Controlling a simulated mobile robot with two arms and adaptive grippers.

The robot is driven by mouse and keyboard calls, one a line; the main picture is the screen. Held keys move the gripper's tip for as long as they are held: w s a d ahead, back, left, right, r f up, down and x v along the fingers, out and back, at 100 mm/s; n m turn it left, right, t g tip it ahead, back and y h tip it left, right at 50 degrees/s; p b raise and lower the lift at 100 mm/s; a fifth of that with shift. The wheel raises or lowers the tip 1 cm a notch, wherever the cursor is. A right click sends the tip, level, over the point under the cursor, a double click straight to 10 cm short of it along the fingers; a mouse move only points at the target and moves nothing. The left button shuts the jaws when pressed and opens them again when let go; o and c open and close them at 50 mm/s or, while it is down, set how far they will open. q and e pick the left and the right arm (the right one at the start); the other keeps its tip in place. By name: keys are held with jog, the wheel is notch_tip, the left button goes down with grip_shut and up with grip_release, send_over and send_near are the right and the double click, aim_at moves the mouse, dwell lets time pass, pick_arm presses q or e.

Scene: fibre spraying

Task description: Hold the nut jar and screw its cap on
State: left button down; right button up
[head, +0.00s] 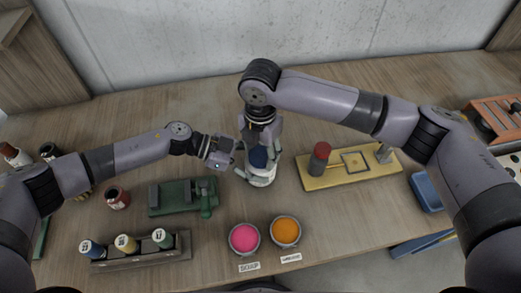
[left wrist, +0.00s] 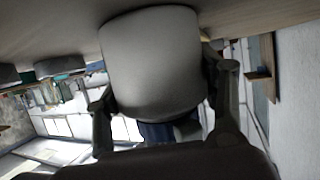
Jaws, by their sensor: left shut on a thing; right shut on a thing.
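The nut jar (head: 262,178) stands on the wooden table near the middle, pale grey-white. A blue cap (head: 258,158) is at its top; I cannot tell whether it is threaded on. My left gripper (head: 243,171) reaches in from the left and is shut on the jar's side. In the left wrist view the jar (left wrist: 153,62) fills the space between the two fingers, with a bit of blue (left wrist: 157,132) below it. My right gripper (head: 260,150) points down from above, its fingers around the blue cap and shut on it, hiding part of the rim.
Left of the jar stand a green vise-like fixture (head: 172,196) and a rack (head: 140,256) of labelled bottles. Pink (head: 244,238) and orange (head: 285,231) bowls sit in front. A yellow tray (head: 335,181) with a red-topped cylinder (head: 320,157) lies to the right, under my right arm.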

jog(key=c, duration=0.6)
jog(key=shift+m, duration=1.6)
jog(key=shift+c, duration=0.2)
jog(key=o, duration=1.3)
jog(key=shift+r, duration=2.25)
jog(key=shift+c, duration=0.5)
